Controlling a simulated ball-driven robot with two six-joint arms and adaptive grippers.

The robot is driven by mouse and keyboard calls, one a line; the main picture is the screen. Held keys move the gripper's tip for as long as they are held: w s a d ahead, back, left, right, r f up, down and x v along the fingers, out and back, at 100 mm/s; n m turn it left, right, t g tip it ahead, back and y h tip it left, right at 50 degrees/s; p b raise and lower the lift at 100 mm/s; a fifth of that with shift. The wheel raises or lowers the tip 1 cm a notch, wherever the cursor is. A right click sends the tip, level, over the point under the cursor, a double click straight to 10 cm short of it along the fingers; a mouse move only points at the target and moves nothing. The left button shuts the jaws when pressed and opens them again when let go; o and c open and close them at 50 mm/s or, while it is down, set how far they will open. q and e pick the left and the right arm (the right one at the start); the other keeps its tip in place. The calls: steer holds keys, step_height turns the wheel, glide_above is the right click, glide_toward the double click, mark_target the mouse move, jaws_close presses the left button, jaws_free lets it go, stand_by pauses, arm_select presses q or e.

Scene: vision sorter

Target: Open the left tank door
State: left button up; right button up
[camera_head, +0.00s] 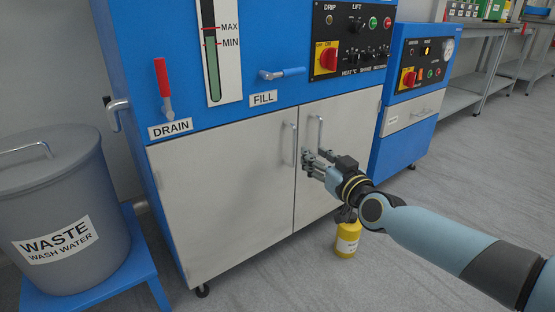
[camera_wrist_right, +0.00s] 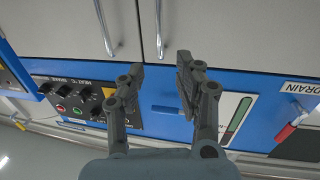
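The left tank door (camera_head: 220,200) is a pale grey panel, shut flush with the blue tank front. Its vertical metal handle (camera_head: 290,145) is near its right edge; in the right wrist view, which is upside down, this handle (camera_wrist_right: 158,28) is at the top. My right gripper (camera_head: 307,162) is in front of the doors, close to the lower part of the handles. In the right wrist view its two fingers (camera_wrist_right: 158,75) are spread with nothing between them, and the handle lies beyond the fingertips. My left gripper is not in view.
The right tank door (camera_head: 340,115) is shut, with its own handle (camera_head: 314,132) close by. A yellow bottle (camera_head: 347,240) stands on the floor below my right wrist. A grey waste bin (camera_head: 55,200) on a blue stand is at the left. The floor before the left door is clear.

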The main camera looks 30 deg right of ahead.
mark_target(295, 136)
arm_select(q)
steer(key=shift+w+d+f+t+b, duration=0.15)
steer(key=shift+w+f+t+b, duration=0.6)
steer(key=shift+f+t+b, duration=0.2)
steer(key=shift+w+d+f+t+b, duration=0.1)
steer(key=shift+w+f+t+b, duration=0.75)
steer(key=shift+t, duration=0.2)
arm_select(e)
steer(key=shift+w+d+r, duration=0.1)
steer(key=shift+w+d, duration=0.1)
steer(key=shift+w, duration=1.65)
steer(key=shift+w+d+r, duration=0.1)
steer(key=shift+w+d, duration=0.15)
steer(key=shift+w, duration=1.6)
steer(key=shift+w+d+r, duration=0.1)
steer(key=shift+w+d, duration=0.1)
steer(key=shift+w, duration=1.65)
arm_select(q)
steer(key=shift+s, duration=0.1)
arm_select(e)
steer(key=shift+c, duration=0.2)
jaws_close()
